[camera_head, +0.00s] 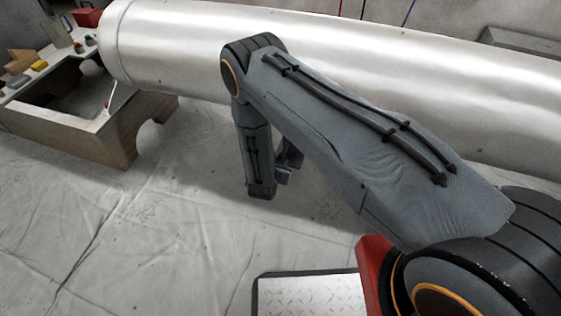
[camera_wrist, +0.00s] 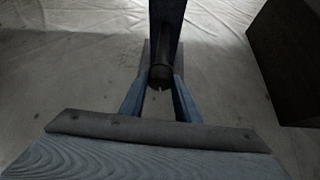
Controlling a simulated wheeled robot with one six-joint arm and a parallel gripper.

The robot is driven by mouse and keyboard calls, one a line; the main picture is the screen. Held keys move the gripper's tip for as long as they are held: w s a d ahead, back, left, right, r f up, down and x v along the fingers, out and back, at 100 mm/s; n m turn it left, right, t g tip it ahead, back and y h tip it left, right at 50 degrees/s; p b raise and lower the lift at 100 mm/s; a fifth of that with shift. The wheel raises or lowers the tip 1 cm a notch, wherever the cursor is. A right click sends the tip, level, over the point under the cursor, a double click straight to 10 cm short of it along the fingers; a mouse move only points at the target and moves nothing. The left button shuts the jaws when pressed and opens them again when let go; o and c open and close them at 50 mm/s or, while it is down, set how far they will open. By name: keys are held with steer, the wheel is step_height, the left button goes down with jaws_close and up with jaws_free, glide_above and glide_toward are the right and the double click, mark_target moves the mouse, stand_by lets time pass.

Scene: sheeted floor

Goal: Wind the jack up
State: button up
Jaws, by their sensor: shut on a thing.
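In the wrist view my gripper (camera_wrist: 161,84) is closed around a dark, round handle grip (camera_wrist: 160,72), with one blue-grey finger on each side. The grip's rounded end faces the camera. A dark blue-grey bar (camera_wrist: 167,25) runs from the grip to the top edge of the picture; it looks like part of the jack's crank, but I cannot tell for sure. The jack's body cannot be made out. In the head view my arm hangs down in front of the large silver tube, and it hides the grip and the jack.
The large silver tube (camera_head: 330,50) spans the top of the head view. A wooden cradle (camera_head: 120,130) stands at the left, beside a bench (camera_head: 50,50) with small items. A dark block (camera_wrist: 288,60) stands right of my gripper. The sheeted floor (camera_head: 190,230) is open at lower left.

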steer(key=o, duration=1)
steer(key=shift+w, duration=0.1)
steer(key=shift+w+a+f+n+h+b, duration=0.15)
steer(key=shift+n+h+b, duration=0.25)
steer(key=shift+h+b, duration=0.35)
steer(key=n+h+b, duration=0.1)
steer(key=b, duration=0.1)
steer(key=g+b, duration=0.1)
steer(key=shift+a+f+n+h+b, duration=0.1)
steer(key=shift+a+n+h+b, duration=0.1)
steer(key=shift+n+h+b, duration=0.7)
steer(key=shift+h+b, duration=0.05)
steer(key=shift+b, duration=0.45)
steer(key=shift+n+h+b, duration=0.3)
steer(key=shift+b, duration=0.1)
steer(key=shift+r+g, duration=0.2)
steer(key=shift+g, duration=0.1)
steer(key=shift+c, duration=0.4)
